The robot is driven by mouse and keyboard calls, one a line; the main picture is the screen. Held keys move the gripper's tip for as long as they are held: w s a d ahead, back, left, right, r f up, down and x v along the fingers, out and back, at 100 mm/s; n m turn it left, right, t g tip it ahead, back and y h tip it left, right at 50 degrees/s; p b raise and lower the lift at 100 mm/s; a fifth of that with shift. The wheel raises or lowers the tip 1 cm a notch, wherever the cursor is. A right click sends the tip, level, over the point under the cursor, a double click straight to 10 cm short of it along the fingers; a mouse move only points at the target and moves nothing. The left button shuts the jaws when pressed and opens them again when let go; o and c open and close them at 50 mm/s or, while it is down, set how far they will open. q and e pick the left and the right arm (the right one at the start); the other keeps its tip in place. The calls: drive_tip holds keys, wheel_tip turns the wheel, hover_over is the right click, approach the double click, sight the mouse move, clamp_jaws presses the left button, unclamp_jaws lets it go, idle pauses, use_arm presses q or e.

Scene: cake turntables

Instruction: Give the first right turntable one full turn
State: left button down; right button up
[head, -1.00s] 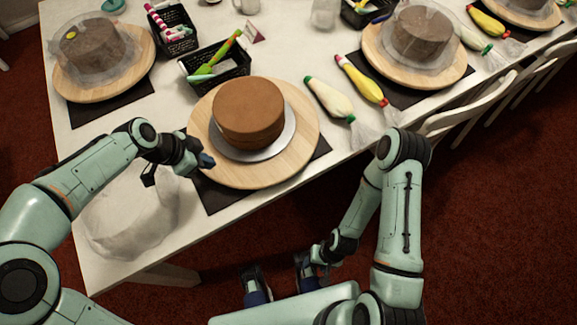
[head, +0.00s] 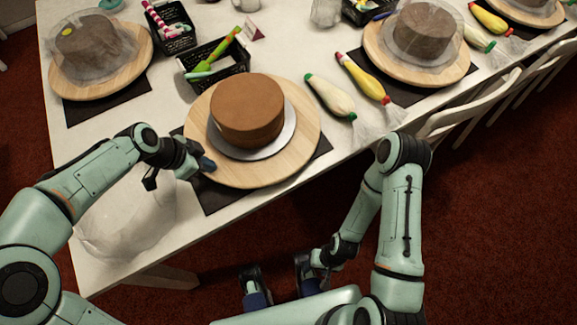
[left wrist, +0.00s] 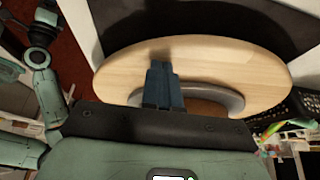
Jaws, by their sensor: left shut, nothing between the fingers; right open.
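The nearest wooden turntable (head: 285,168) stands on a black mat at the front of the table. A brown cake (head: 247,108) sits on a silver board (head: 283,137) on it. My left gripper (head: 207,164) is shut and empty at the turntable's left front edge. In the left wrist view its fingers (left wrist: 161,68) are together over the wooden disc (left wrist: 215,65); I cannot tell whether they touch it. My right gripper (head: 278,278) is open and empty, low in front of the table, away from the turntable.
A black basket (head: 215,68) with tools stands behind the turntable. Piping bags (head: 330,97) lie to its right. A crumpled clear cover (head: 125,215) lies at the left front. Other turntables (head: 108,78) with wrapped cakes stand further off. White chairs (head: 480,100) line the right edge.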

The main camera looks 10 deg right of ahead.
sight(286, 171)
use_arm(q)
drive_tip(key=s+d, duration=0.1)
drive_tip(key=d, duration=0.1)
drive_tip(key=s+d+b, duration=0.1)
drive_tip(key=s+d, duration=0.1)
drive_tip(key=shift+s+d, duration=0.25)
drive_tip(key=shift+s+d+b, duration=0.25)
drive_tip(key=shift+d+b, duration=0.05)
drive_tip(key=shift+d, duration=0.25)
drive_tip(key=d, duration=0.2)
drive_tip(key=s+d, duration=0.1)
drive_tip(key=s+d+b, duration=0.1)
drive_tip(key=d, duration=0.1)
drive_tip(key=shift+d+f, duration=0.1)
drive_tip(key=shift+d, duration=0.25)
drive_tip(key=d, duration=0.6)
drive_tip(key=shift+w+d, duration=0.2)
drive_tip(key=shift+w, duration=0.05)
